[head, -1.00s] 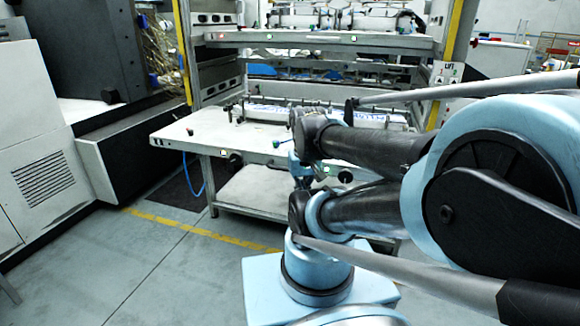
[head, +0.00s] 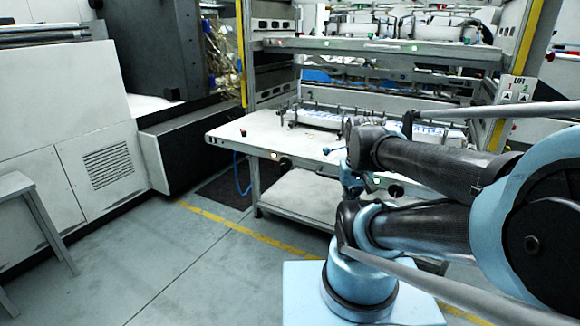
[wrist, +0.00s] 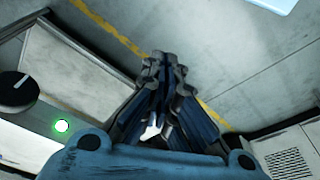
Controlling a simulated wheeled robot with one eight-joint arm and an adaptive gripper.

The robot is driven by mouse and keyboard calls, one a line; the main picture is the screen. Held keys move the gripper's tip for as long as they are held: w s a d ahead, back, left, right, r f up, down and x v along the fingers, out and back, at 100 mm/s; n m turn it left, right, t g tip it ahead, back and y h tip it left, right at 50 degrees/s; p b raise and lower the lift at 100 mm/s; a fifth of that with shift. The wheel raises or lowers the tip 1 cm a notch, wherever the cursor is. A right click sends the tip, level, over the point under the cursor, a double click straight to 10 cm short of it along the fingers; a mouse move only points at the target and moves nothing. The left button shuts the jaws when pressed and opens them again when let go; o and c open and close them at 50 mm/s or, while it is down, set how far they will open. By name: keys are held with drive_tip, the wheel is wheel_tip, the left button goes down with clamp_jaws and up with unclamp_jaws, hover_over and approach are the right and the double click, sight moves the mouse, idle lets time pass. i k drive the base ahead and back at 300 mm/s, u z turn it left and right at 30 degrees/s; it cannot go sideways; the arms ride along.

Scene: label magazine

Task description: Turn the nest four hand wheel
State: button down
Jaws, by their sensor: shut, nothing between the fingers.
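A black round knob (head: 395,191) sits on the front edge of the white-topped table, beside my arm in the head view. A black knob with a white mark (wrist: 17,92) shows at the left edge of the wrist view, on a pale panel. I cannot tell whether either is the nest four hand wheel; no nest number is readable. My gripper (wrist: 166,62) is shut and empty in the wrist view, with grey floor behind its fingertips. It is to the right of the marked knob and apart from it. In the head view my arm hides part of the table front.
A green lamp (wrist: 61,126) glows on the panel near the marked knob. A stool (head: 15,185) stands at far left. The floor before the table is open.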

sight(285, 162)
drive_tip(key=u, duration=0.9)
drive_tip(key=k, duration=1.9)
drive_tip(key=z, duration=0.65)
drive_tip(key=i, duration=1)
